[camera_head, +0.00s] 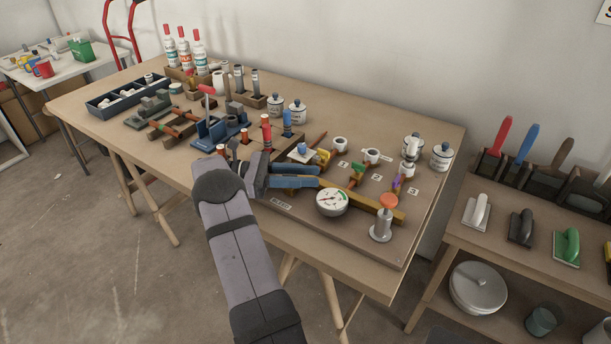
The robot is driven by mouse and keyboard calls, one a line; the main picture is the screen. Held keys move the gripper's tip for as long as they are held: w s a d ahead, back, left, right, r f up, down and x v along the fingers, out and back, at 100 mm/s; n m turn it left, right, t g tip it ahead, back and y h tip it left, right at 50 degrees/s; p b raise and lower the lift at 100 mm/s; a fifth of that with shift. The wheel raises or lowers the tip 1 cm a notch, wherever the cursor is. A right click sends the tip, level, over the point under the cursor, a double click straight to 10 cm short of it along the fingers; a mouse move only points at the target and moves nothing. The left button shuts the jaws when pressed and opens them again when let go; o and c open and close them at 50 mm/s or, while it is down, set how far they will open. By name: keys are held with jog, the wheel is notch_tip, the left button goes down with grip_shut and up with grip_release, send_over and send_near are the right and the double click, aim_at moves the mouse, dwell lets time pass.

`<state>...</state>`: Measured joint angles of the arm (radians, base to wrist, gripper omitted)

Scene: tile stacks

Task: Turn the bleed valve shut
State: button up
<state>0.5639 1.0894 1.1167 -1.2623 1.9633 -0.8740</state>
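A brown board (365,245) on the table bears a yellow bar (379,207) with small valves along it. Their handles include a green one (360,169) and a purple one (397,183). A round dial gauge (332,201) sits at the front of the bar. An orange knob (388,201) tops a metal post to its right. My gripper (319,177) reaches in from the left, its two blue fingers apart near the bar's left end. I see nothing held between them.
White mugs and lidded jars (441,155) stand behind the board. A blue vise (220,128), tool blocks, bottles (185,50) and a dark tray (125,97) fill the table's left. A lower shelf unit (540,252) with trowels stands at right.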

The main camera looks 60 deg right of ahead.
notch_tip(320, 180, up, 10)
jog(key=shift+p, duration=0.3)
dwell(0.4)
